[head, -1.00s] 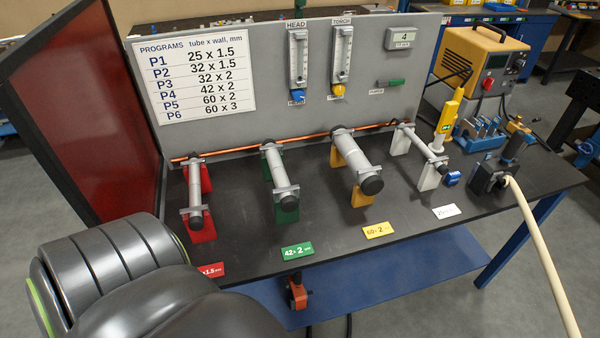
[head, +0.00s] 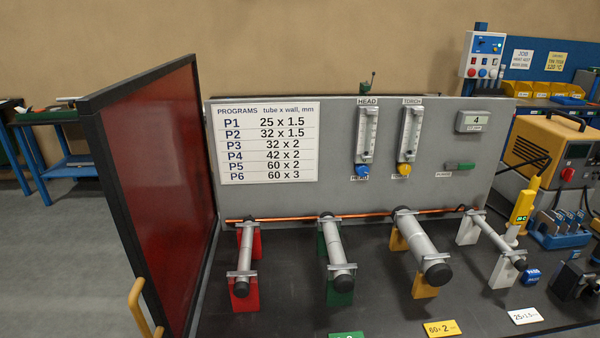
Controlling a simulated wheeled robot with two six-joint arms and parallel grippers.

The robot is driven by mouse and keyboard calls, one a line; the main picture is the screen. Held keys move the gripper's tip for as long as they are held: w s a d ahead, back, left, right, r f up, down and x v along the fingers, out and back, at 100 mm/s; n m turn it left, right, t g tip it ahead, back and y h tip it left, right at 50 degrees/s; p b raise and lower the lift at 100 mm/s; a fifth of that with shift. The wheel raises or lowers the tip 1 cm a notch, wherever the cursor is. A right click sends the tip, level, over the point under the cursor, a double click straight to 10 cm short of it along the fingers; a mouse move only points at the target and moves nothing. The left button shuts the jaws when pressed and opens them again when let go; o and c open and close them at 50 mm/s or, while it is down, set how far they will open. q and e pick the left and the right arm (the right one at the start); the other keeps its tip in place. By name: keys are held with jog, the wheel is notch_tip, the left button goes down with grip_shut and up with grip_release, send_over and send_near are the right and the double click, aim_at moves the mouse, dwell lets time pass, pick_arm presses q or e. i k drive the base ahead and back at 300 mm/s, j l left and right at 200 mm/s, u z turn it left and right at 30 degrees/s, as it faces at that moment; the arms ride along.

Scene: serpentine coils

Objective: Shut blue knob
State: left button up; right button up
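The blue knob (head: 362,170) sits at the bottom of the left flowmeter (head: 366,134), labelled HEAD, on the grey upright panel (head: 310,194). A yellow knob (head: 403,169) sits under the TORCH flowmeter (head: 410,133) to its right. I cannot tell from this view whether the blue knob is open or shut. Neither of my grippers shows in the head view.
A red screen (head: 165,190) with a dark frame and yellow handle (head: 143,308) stands left of the panel. Clamped tubes on red, green, yellow and white stands line the bench (head: 385,318) in front. A yellow power unit (head: 550,150) is at right.

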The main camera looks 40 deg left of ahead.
aim_at(362, 170)
jog(key=i+l+u, duration=0.15)
jog(key=u, duration=0.3)
jog(key=i+l+u, duration=0.15)
jog(key=u, duration=0.3)
jog(key=l+u, duration=0.3)
jog(key=u, duration=0.15)
jog(key=i+l+u, duration=0.1)
jog(key=l+u, duration=0.2)
jog(key=u, duration=0.2)
